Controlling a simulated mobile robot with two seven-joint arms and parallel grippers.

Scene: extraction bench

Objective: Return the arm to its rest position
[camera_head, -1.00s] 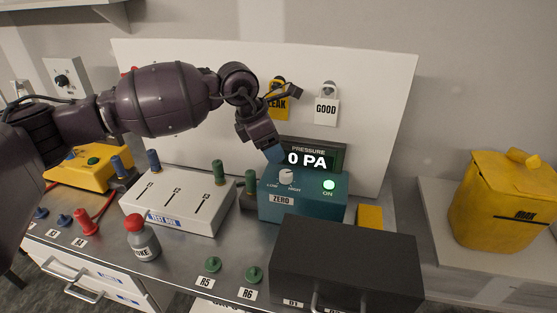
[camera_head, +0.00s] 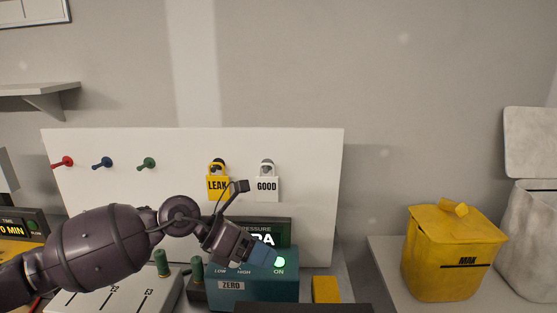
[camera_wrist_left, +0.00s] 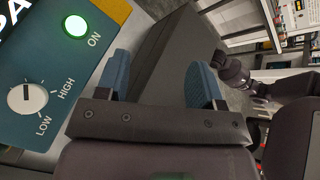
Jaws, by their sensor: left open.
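My left arm comes in from the left in the head view, and its gripper (camera_head: 246,250) is in front of the teal pressure unit (camera_head: 262,288), covering part of its display. In the left wrist view the two blue fingertips of this gripper (camera_wrist_left: 160,82) are apart with nothing between them. The teal unit (camera_wrist_left: 50,85) is beside the fingers there, with its LOW/HIGH knob (camera_wrist_left: 27,98) and lit green ON button (camera_wrist_left: 75,25). My right gripper cannot be made out in the head view.
A white board (camera_head: 310,165) behind holds the LEAK tag (camera_head: 217,186), the GOOD tag (camera_head: 266,187) and coloured pegs. A dark box (camera_wrist_left: 165,50) lies beyond the fingers. A yellow bin (camera_head: 450,255) stands right. The wall space above is clear.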

